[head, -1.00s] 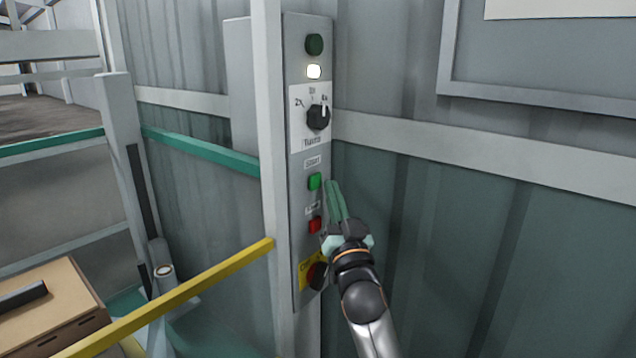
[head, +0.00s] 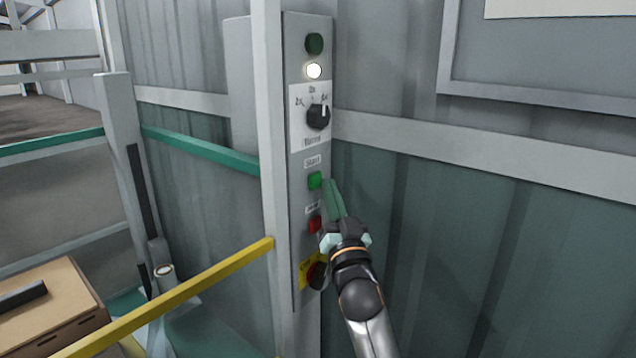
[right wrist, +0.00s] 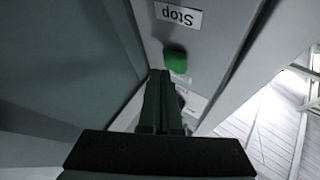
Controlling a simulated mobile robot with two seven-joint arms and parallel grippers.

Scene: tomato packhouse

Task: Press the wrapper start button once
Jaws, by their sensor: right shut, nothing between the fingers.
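The green start button (head: 315,180) is on the grey control panel (head: 296,262), below a label reading "Start". A red button (head: 314,225) is lower down, under another label. My right gripper (head: 328,183) is shut and empty, its fingertips just right of the green button in the head view. In the right wrist view, the shut fingers (right wrist: 159,76) point at the green button (right wrist: 174,61), with an upside-down "Stop" label (right wrist: 178,16) beyond it. I cannot tell whether the tips touch the button. My left gripper is not in view.
A grey post (head: 270,120) and yellow bar (head: 180,293) stand left. Wall lies right.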

